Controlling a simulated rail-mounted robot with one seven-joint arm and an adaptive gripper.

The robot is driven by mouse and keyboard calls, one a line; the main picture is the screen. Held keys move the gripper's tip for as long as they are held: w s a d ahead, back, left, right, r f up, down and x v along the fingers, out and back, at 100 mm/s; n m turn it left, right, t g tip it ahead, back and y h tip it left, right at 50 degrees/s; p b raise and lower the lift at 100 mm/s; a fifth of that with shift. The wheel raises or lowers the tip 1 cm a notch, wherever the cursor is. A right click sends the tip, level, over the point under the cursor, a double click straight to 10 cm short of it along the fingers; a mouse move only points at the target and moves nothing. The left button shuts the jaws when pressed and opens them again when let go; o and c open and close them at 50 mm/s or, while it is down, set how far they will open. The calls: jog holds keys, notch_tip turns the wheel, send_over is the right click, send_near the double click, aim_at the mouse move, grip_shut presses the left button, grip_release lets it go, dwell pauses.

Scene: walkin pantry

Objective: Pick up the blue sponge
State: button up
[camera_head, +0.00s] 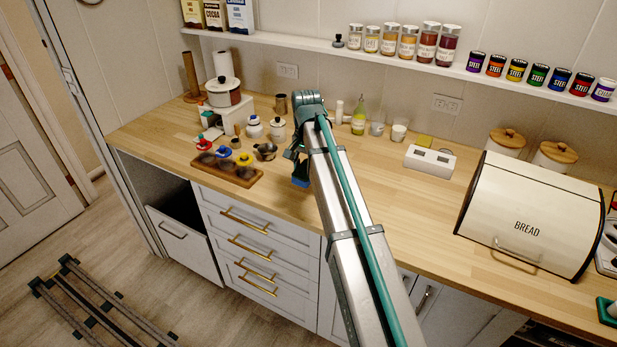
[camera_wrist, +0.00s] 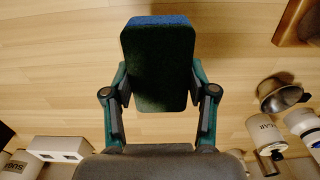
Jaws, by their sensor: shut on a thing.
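The blue sponge (camera_wrist: 160,21) is between the two fingers of my gripper (camera_wrist: 160,92) in the wrist view. Its top edge shows bright blue and its near face is dark green and shaded. The fingers press on its left and right sides. In the head view my gripper (camera_head: 299,165) is over the wooden counter, and a bit of the blue sponge (camera_head: 300,182) shows below it. The arm hides part of the gripper there. I cannot tell exactly how high the sponge is above the counter.
A wooden tray (camera_head: 227,173) with colored-top items lies left of my gripper, with a metal bowl (camera_head: 265,152) and canisters close by. A white socket box (camera_head: 430,160) and a bread box (camera_head: 527,213) stand to the right. The counter (camera_head: 380,185) between is clear.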

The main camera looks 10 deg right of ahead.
jog(key=s+a+r+b, duration=0.1)
jog(key=s+a+r, duration=0.1)
jog(key=s, duration=0.3)
jog(key=s+a+r+b, duration=0.1)
jog(key=s+a+r, duration=0.1)
jog(key=s+r, duration=0.2)
jog(key=shift+s+a+r, duration=0.3)
jog(key=shift+s+r, duration=0.1)
jog(key=shift+s, duration=0.35)
jog(key=shift+o, duration=0.4)
